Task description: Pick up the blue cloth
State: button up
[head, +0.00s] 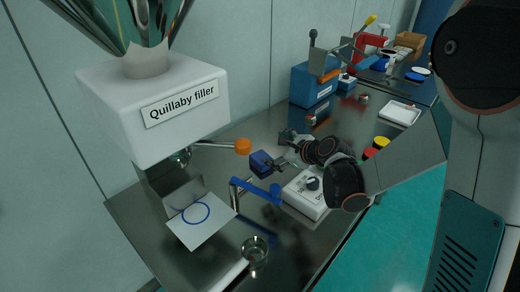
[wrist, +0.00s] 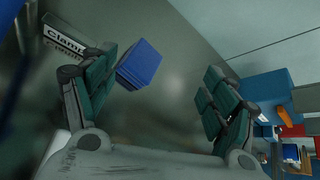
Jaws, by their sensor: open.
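The blue cloth (head: 261,162) looks like a small folded dark blue block on the metal bench, left of my gripper (head: 282,163) in the head view. In the wrist view the blue cloth (wrist: 140,64) shows close to the left finger, toward the fingertips. My gripper (wrist: 160,78) is open, and the space between its fingers looks empty. I cannot tell whether the left finger touches the cloth.
A white control box (head: 305,196) with a knob sits below my arm, beside a blue-handled lever (head: 256,191). The Quillaby filler (head: 165,105) stands at left, with a white sheet (head: 202,222) and glass cup (head: 255,250) nearby. A blue machine (head: 313,84) stands behind.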

aim_at(261, 157)
jog(key=w+f+m, duration=0.1)
jog(key=f+m, duration=0.1)
jog(key=w+a+f+m, duration=0.1)
jog(key=w+f+m, duration=0.1)
jog(key=f, duration=0.1)
jog(key=w+f+m+t+y, duration=0.1)
jog(key=f+m, duration=0.1)
jog(key=shift+w+a+f, duration=0.15)
jog(key=shift+a+f, duration=0.1)
jog(key=shift+f, duration=0.15)
jog(key=shift+m, duration=0.3)
jog(key=b+x, duration=0.1)
jog(key=x, duration=0.1)
jog(key=b+x, duration=0.1)
jog(key=x, duration=0.2)
jog(key=b+x, duration=0.1)
jog(key=x, duration=0.1)
jog(key=shift+f+b, duration=0.35)
jog(key=shift+f, duration=0.1)
jog(key=shift+r, duration=0.1)
jog(key=c, duration=1.1)
